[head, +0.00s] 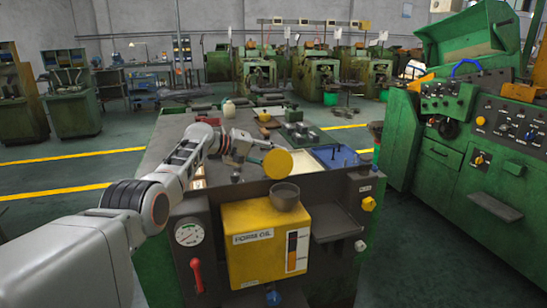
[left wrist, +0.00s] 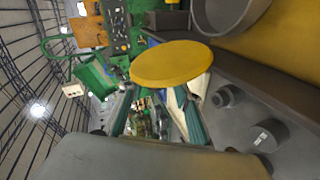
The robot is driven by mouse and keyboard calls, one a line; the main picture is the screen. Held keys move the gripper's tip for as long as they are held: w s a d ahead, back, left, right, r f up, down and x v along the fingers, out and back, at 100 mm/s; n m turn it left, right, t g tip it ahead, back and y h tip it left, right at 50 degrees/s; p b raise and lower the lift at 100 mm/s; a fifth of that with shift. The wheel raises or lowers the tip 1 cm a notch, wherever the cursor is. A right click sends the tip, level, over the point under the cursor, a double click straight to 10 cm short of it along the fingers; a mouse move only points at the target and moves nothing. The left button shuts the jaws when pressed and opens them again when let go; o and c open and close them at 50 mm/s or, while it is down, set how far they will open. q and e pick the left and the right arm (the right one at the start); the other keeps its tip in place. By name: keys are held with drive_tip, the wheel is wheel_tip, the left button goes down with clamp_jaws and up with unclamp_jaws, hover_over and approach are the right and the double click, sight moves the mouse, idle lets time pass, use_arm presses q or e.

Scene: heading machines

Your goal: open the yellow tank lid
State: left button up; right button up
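The yellow tank (head: 262,249), labelled FORM OIL, is on the front of the machine bench. Its round grey neck (head: 286,197) is uncovered on top, and part of it shows in the left wrist view (left wrist: 229,26). The round yellow lid (head: 277,163) stands tilted up just above and behind the neck. In the left wrist view the lid (left wrist: 172,64) covers my fingertips. My left gripper (head: 254,150) is at the lid's far left side, its two fingers apart. The lid hides whether they hold it or only touch it. My right gripper is not in view.
The grey bench top (head: 180,140) carries small parts, a pale bottle (head: 229,109) and a blue tray (head: 338,156). A red lever (head: 196,272) and a gauge (head: 189,234) are left of the tank. A green control console (head: 465,130) stands at the right.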

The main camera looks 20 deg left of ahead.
use_arm(q)
drive_tip(key=shift+a+r, duration=0.1)
drive_tip(key=shift+a, duration=0.05)
drive_tip(key=shift+s+a+r, duration=0.2)
drive_tip(key=shift+s+a, duration=0.15)
drive_tip(key=shift+a, duration=0.1)
drive_tip(key=v, duration=1)
drive_tip(key=shift+s+a, duration=0.15)
drive_tip(key=shift+s, duration=0.05)
